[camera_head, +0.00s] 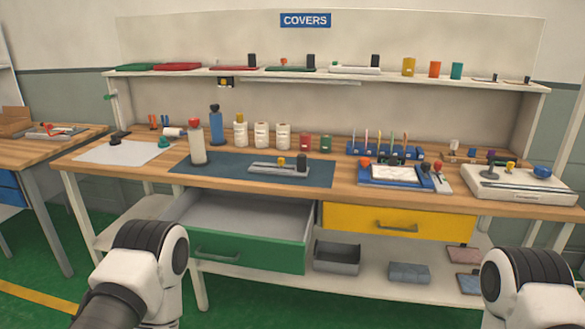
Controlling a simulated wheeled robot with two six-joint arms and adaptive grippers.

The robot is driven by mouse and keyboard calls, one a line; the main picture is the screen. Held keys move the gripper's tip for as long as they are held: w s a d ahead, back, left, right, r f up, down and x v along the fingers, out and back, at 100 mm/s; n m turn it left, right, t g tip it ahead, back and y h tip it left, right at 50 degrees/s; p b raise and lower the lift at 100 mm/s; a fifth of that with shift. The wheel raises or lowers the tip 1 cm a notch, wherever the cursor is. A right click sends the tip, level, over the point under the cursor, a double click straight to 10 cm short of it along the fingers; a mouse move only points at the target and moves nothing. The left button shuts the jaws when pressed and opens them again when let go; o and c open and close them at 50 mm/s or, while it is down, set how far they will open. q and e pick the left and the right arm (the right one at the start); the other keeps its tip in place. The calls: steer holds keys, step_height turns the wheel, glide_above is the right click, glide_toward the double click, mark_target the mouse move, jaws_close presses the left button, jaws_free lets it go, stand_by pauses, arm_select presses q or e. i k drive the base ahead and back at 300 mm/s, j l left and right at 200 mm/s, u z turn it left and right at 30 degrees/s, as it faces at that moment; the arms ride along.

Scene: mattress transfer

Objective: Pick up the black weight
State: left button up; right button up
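Several small black blocks could be the black weight, and I cannot tell which one it is. One black block (302,162) stands at the right end of a grey flat fixture (265,169) on the dark blue mat (220,175). Other black blocks stand on the upper shelf, at the left (252,60), middle (311,61) and right (375,60). Only white and black links of my two arms show at the bottom corners. Neither of my grippers is in view, and nothing of mine touches the blocks.
The wooden workbench (340,194) carries bottles, jars, a blue rack (385,151) and a white device (521,187). A green-fronted drawer (250,250) stands open and looks empty. The yellow drawer (397,222) is shut. A grey bin (337,258) sits on the lower shelf.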

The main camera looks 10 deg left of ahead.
mark_target(115, 141)
steer(key=u, duration=1.3)
steer(key=i+z, duration=0.1)
steer(key=z, duration=0.35)
steer(key=i+j+z, duration=0.3)
steer(key=j, duration=0.35)
steer(key=i+j+z, duration=0.15)
steer(key=i+j, duration=0.15)
steer(key=i+j+z, duration=0.1)
steer(key=j, duration=0.3)
steer(key=i+j+z, duration=0.15)
steer(key=j, duration=0.2)
steer(key=i+j+z, duration=0.15)
steer(key=j, duration=0.25)
